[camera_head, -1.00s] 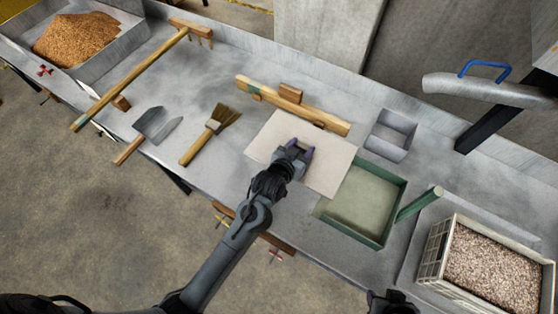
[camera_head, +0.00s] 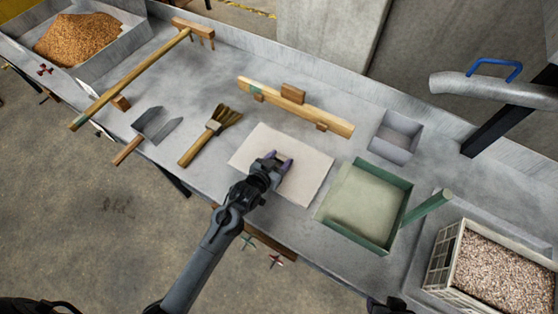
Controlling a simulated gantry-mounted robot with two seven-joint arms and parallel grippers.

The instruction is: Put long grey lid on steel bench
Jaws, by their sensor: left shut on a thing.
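A pale grey, flat rectangular panel (camera_head: 312,181) is at the middle of the steel bench (camera_head: 225,80). It may be the long grey lid. My left gripper (camera_head: 278,163) is shut on it from above and hides part of it. I cannot tell whether the panel touches the bench or is just above it. A long grey rounded piece with a blue handle (camera_head: 490,90) is at the right, above the bench, and could also be the lid.
A green tray (camera_head: 400,212) is right of the panel. A wooden bar (camera_head: 270,96) and small grey box (camera_head: 390,150) lie behind. A brush (camera_head: 195,150), scoop (camera_head: 155,125) and rake (camera_head: 140,77) are left. A grain crate (camera_head: 438,262) is at right.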

